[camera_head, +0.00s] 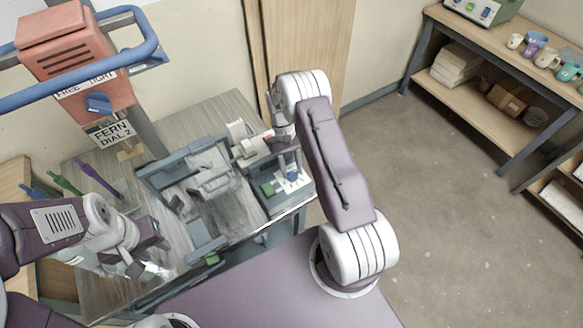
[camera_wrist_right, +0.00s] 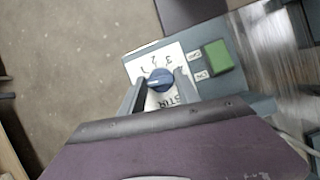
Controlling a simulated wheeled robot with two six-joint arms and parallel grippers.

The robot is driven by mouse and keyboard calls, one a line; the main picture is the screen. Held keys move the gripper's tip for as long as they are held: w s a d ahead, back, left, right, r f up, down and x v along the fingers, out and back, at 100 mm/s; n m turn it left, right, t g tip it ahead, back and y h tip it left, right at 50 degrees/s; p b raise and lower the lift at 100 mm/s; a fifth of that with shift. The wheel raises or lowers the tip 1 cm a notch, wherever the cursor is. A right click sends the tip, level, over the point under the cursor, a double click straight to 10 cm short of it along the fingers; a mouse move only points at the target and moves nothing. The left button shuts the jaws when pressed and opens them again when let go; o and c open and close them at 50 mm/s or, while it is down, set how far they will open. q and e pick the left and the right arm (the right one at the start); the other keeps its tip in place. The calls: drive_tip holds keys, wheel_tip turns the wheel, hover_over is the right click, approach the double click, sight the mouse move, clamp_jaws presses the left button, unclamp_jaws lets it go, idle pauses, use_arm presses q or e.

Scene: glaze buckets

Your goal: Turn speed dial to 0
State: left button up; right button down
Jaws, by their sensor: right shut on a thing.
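The speed dial (camera_wrist_right: 160,79) is a round blue knob with a pale pointer line. It sits on a white label plate marked 1, 2, 3 and partly hidden letters; I cannot tell which mark the pointer meets. My right gripper (camera_wrist_right: 159,88) has its two grey fingers on either side of the knob, shut on it. In the head view my right gripper (camera_head: 289,160) is down at the grey control box (camera_head: 292,204), largely hiding the dial. My left gripper (camera_head: 150,258) is over the left of the bench, away from the dial; its jaw opening is unclear.
A green button (camera_wrist_right: 217,56) with small labels is beside the dial plate. A grey frame (camera_head: 150,178) stands left of the control box. Shelves (camera_head: 500,95) hold mugs at right.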

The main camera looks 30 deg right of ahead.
idle(0.3)
drive_tip(key=c, duration=0.9)
unclamp_jaws()
drive_tip(key=shift+r, duration=0.1)
drive_tip(key=v, duration=0.9)
drive_tip(key=shift+b, duration=0.4)
